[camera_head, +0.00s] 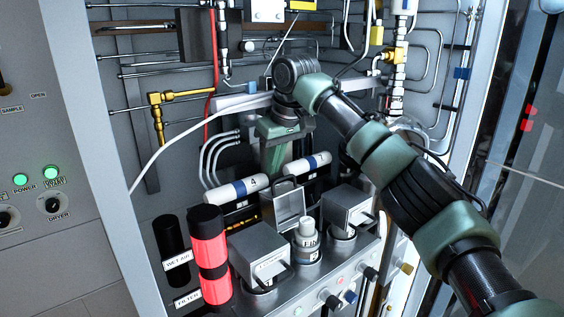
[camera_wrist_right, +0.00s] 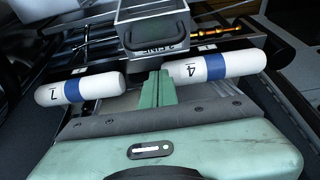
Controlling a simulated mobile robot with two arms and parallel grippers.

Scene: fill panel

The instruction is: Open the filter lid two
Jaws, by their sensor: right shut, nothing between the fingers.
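Three square metal filter housings stand in a row on the panel. The left lid (camera_head: 258,250) and the right lid (camera_head: 348,207) are down. The middle lid (camera_head: 289,205) stands raised, tilted back, and a white-and-grey filter canister (camera_head: 307,240) shows in front of it. My right gripper (camera_head: 276,170) is behind and above the middle lid, apart from it, with green fingers pointing down. In the wrist view its fingers (camera_wrist_right: 157,88) are together and empty, between two white cylinders. A metal lid with a dark handle (camera_wrist_right: 157,32) is beyond the fingertips. My left gripper is not in view.
White cylinders with blue bands (camera_head: 235,188) (camera_head: 306,166) lie behind the housings. A red-and-black cylinder (camera_head: 208,255) stands at the left. Tubing and valves (camera_head: 395,60) crowd the back wall. The cabinet's left edge (camera_head: 122,180) is close by.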

